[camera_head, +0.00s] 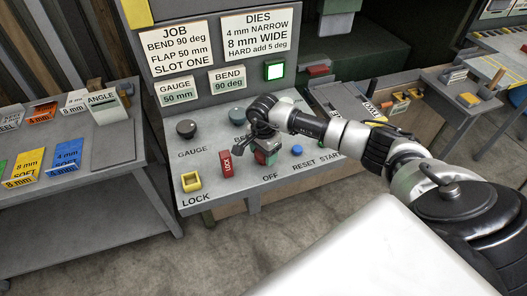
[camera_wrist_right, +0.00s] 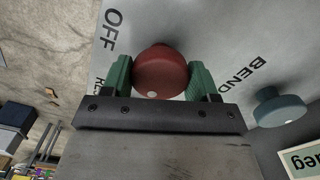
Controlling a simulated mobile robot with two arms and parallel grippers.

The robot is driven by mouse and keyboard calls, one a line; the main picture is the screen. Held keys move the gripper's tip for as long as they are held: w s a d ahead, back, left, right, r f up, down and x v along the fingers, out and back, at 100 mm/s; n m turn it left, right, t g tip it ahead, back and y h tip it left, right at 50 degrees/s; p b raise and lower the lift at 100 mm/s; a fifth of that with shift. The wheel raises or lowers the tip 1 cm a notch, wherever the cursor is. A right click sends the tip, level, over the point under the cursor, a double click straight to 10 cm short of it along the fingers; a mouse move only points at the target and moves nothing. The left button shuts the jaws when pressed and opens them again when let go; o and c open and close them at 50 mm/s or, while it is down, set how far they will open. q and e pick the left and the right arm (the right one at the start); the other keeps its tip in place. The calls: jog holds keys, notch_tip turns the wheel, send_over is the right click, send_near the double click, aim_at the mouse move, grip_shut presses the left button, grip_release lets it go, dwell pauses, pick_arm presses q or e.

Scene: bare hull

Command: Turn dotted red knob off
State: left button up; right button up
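The dotted red knob (camera_wrist_right: 162,70) is round, with a white dot at its lower edge in the right wrist view. The word OFF is printed on the panel to its upper left there. My right gripper (camera_wrist_right: 160,80) has its two green fingers on opposite sides of the knob, and they appear to touch it. In the head view my right gripper (camera_head: 266,150) is down at the panel above the OFF label and mostly hides the knob. My left gripper is not in view.
The sloped grey panel (camera_head: 225,195) also carries a dark gauge knob (camera_head: 186,129), a red lock piece (camera_head: 227,163), a yellow square socket (camera_head: 191,181) and a blue reset button (camera_head: 297,151). A green lamp (camera_head: 274,70) glows above. Side tables stand left and right.

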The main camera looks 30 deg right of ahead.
jog(key=c, duration=0.3)
jog(key=m+b, duration=0.1)
jog(key=m, duration=0.1)
jog(key=m+b, duration=0.1)
jog(key=b, duration=0.1)
jog(key=shift+f+m+b, duration=0.2)
jog(key=shift+m+b, duration=0.1)
jog(key=shift+m, duration=0.1)
jog(key=m+b, duration=0.3)
jog(key=m, duration=0.1)
jog(key=shift+m, duration=0.3)
jog(key=m+b, duration=0.3)
jog(key=m, duration=0.2)
jog(key=shift+r, duration=0.15)
jog(key=shift+r+m+b, duration=0.1)
jog(key=shift+m+b, duration=0.8)
jog(key=shift+m, duration=1.4)
